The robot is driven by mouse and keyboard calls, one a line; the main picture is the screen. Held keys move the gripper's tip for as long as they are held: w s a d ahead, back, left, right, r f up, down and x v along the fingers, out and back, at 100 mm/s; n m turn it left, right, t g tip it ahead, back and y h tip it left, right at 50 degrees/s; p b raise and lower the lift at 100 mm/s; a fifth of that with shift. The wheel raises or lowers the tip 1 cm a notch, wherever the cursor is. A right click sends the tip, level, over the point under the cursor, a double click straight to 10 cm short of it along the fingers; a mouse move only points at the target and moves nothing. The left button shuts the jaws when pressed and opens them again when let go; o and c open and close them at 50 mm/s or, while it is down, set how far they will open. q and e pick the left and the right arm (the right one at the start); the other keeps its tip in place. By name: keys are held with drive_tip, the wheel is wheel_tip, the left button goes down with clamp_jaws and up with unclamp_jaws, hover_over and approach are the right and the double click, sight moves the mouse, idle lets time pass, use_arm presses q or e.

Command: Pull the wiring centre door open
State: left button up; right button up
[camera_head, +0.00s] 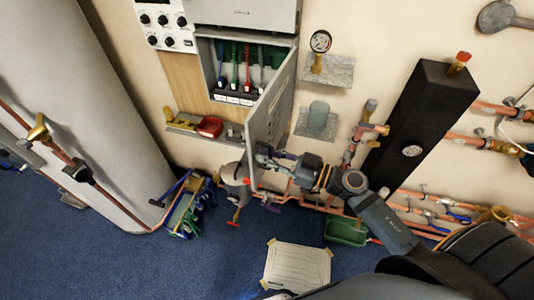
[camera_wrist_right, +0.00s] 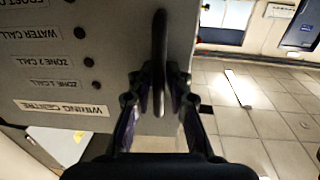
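The wiring centre door (camera_head: 272,115) is a grey panel standing swung out from the wiring centre box (camera_head: 203,65). Coloured wires and labelled terminals show inside the box. My right gripper (camera_head: 265,156) is at the lower part of the door, on its outer side. In the right wrist view, the door face (camera_wrist_right: 70,55) carries upside-down labels, including "WIRING CENTRE". A dark upright handle (camera_wrist_right: 160,40) stands between the fingertips of my right gripper (camera_wrist_right: 160,85), which look closed around it. My left gripper is not in view.
Shelves with a gauge (camera_head: 320,41) and a grey cylinder (camera_head: 318,115) are right of the door. A small shelf with a red box (camera_head: 209,126) is below the wiring centre. Copper pipes, a grey vessel (camera_head: 235,180) and a green tray (camera_head: 346,231) lie below.

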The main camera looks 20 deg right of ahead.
sight(256, 126)
drive_tip(key=shift+w+a, duration=0.15)
drive_tip(key=shift+a, duration=0.25)
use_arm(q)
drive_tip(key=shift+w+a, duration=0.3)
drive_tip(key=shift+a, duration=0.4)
use_arm(e)
wheel_tip(256, 126, up, 10)
drive_tip(key=shift+r, duration=0.1)
